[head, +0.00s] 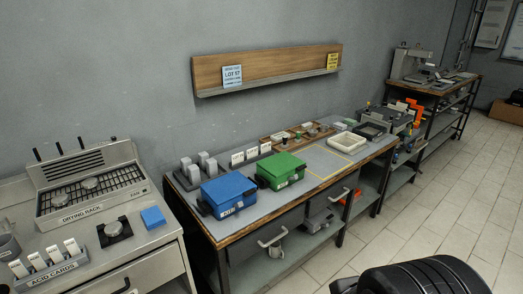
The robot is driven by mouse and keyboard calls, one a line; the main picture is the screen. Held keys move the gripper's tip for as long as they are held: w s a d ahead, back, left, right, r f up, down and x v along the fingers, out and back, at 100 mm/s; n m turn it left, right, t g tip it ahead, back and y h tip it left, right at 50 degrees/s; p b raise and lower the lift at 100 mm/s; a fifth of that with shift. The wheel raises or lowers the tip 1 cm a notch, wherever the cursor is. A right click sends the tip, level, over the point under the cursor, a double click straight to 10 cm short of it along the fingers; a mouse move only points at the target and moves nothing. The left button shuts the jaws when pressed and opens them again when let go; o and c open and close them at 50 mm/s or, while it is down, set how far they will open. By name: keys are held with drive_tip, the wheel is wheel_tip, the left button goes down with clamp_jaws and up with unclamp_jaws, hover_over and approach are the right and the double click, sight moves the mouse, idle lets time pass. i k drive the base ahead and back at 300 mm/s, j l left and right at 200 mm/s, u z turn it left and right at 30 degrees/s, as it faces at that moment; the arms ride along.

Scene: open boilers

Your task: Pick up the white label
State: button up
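Several small white cards or labels show, and I cannot tell which one is the white label. A row of upright white cards (251,153) stands at the back of the middle bench, behind the blue box (229,193) and the green box (281,170). More white cards (37,261) stand in a rack marked "ACID CARDS" at the lower left. A pale blue notice reading "LOT 57" (232,76) hangs on the wooden wall shelf. My gripper is not in view.
The middle bench (318,160) has bare surface right of the green box, near a cream tray (349,142). A drying rack (90,190) and blue block (153,217) are on the left counter. Tiled floor (430,200) is open at right.

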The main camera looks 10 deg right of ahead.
sight(253, 153)
drive_tip(key=i+l+u, duration=0.15)
drive_tip(key=i+l, duration=0.15)
drive_tip(key=i+l+u, duration=0.2)
drive_tip(key=i+l, duration=0.15)
drive_tip(key=i, duration=0.2)
drive_tip(key=i+l+u, duration=0.15)
drive_tip(key=i+l, duration=0.2)
drive_tip(key=i+l+u, duration=0.15)
drive_tip(key=i+l, duration=0.2)
drive_tip(key=l, duration=0.15)
drive_tip(key=i+l+u, duration=0.2)
drive_tip(key=i+l, duration=0.15)
drive_tip(key=l, duration=0.15)
drive_tip(key=i+l+u, duration=0.15)
drive_tip(key=i+l, duration=0.15)
drive_tip(key=l, duration=0.25)
